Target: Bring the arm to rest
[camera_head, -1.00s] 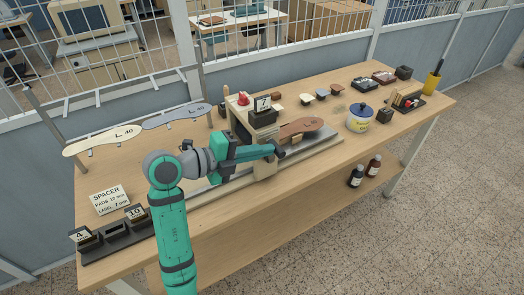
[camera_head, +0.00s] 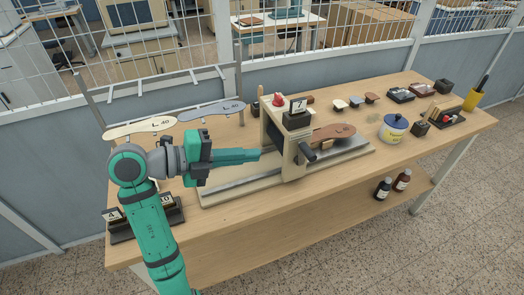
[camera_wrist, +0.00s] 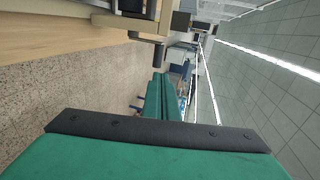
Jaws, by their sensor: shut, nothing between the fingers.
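My green arm reaches up from the bottom of the head view. My gripper (camera_head: 252,155) points right, at the left side of the stamping press (camera_head: 295,150), above its long pale base. Its two green fingers are closed together and empty; they also show together in the wrist view (camera_wrist: 163,98). I cannot tell from the head view how far the fingertips are from the press. The press has a black lever (camera_head: 306,152), a red knob and a "7" block (camera_head: 297,117) on top. A brown insole (camera_head: 333,132) lies on the base's right part.
Two insole shapes marked L 40, one cream (camera_head: 140,128) and one grey (camera_head: 212,111), stand at the back left. A black rack (camera_head: 120,226) with numbered blocks is at the front left. A blue-lidded jar (camera_head: 394,130) and small trays are on the right. Two bottles stand on the lower shelf.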

